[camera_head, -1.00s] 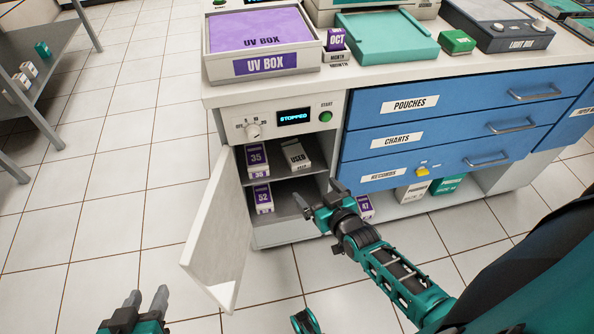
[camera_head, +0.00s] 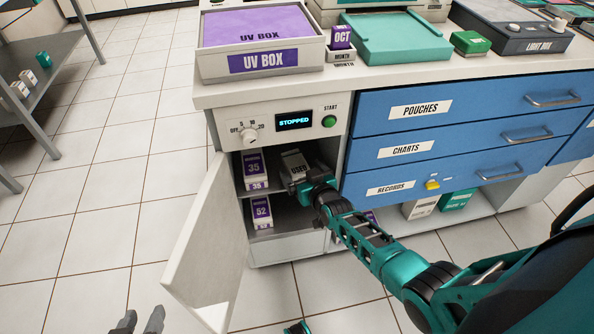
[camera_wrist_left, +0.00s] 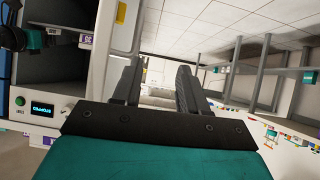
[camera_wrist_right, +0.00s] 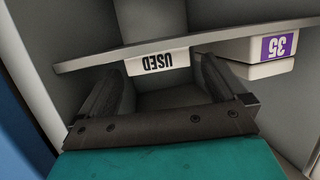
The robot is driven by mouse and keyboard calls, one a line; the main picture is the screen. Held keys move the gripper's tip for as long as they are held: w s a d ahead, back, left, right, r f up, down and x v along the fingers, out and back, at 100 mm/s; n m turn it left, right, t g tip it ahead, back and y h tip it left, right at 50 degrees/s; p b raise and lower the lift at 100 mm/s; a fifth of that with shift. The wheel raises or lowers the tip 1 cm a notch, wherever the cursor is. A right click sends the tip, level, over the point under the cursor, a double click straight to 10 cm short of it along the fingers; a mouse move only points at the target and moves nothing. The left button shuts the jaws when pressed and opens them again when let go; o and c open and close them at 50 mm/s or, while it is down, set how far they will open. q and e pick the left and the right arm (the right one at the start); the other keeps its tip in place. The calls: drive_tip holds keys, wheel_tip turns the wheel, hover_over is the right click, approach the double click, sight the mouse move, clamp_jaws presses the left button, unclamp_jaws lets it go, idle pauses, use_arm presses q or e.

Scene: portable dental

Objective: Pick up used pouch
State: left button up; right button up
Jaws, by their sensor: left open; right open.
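The used pouch (camera_head: 294,165), a pale block labelled USED, lies on the upper shelf inside the open cabinet, partly hidden by my right arm in the head view. In the right wrist view its USED label (camera_wrist_right: 158,62) faces me, just beyond and between the open fingers. My right gripper (camera_head: 301,187) is in the cabinet opening close in front of the pouch. It is open and empty, and I cannot tell whether it touches the pouch. My left gripper (camera_head: 140,322) is open and empty at the bottom left of the head view, outside the cabinet door.
The white cabinet door (camera_head: 205,240) stands open on the left. A box marked 35 (camera_head: 254,168) is left of the pouch; a box marked 52 (camera_head: 262,212) is below. The shelf edge (camera_wrist_right: 90,61) crosses the right wrist view. Blue drawers (camera_head: 450,110) are right.

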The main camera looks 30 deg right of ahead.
sight(297, 167)
drive_tip(key=shift+b+x, duration=0.35)
drive_tip(key=shift+x, duration=0.8)
drive_tip(key=c, duration=1.1)
drive_tip(key=shift+r, duration=0.1)
